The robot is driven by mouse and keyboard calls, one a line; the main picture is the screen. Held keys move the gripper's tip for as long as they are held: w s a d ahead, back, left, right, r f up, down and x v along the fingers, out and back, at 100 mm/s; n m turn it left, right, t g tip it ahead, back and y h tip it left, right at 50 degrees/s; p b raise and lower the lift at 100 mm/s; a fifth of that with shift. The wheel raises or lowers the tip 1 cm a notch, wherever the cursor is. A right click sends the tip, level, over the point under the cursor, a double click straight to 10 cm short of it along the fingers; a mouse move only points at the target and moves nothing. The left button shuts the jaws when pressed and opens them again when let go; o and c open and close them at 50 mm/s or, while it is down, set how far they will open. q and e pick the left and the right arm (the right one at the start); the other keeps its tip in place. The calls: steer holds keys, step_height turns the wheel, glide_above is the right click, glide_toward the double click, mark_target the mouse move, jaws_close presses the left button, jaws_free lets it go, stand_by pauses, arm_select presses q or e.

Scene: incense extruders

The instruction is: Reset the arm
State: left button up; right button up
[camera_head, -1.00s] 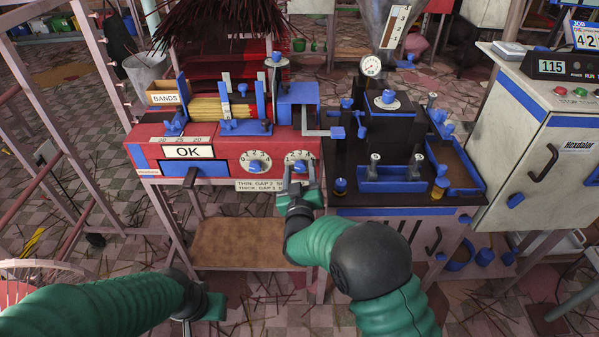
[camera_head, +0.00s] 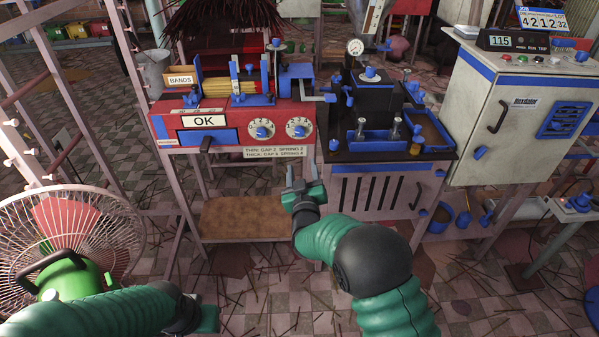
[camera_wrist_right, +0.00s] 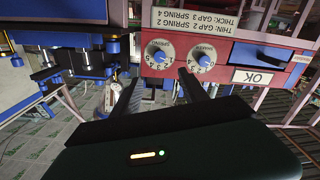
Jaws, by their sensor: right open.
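My right gripper (camera_head: 302,178) is open and empty. It is in front of and below the red machine (camera_head: 228,140), apart from its two dials. In the right wrist view its fingers (camera_wrist_right: 158,86) stand apart with nothing between them, and the two dials appear beyond them, upside down. The left dial (camera_head: 262,131) and right dial (camera_head: 299,128) have blue knobs. My left gripper (camera_head: 206,316) is low at the lower left, partly hidden by its wrist; its jaw state is unclear.
A brown shelf (camera_head: 243,217) lies below the red machine. A dark bench with blue trays (camera_head: 371,142) and a white cabinet (camera_head: 520,120) stand to the right. A wire fan (camera_head: 60,228) stands at the left, near my left arm. Tiled floor with scattered sticks is below.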

steer(key=shift+w+f, duration=0.15)
steer(key=shift+w, duration=0.05)
steer(key=shift+s, duration=0.1)
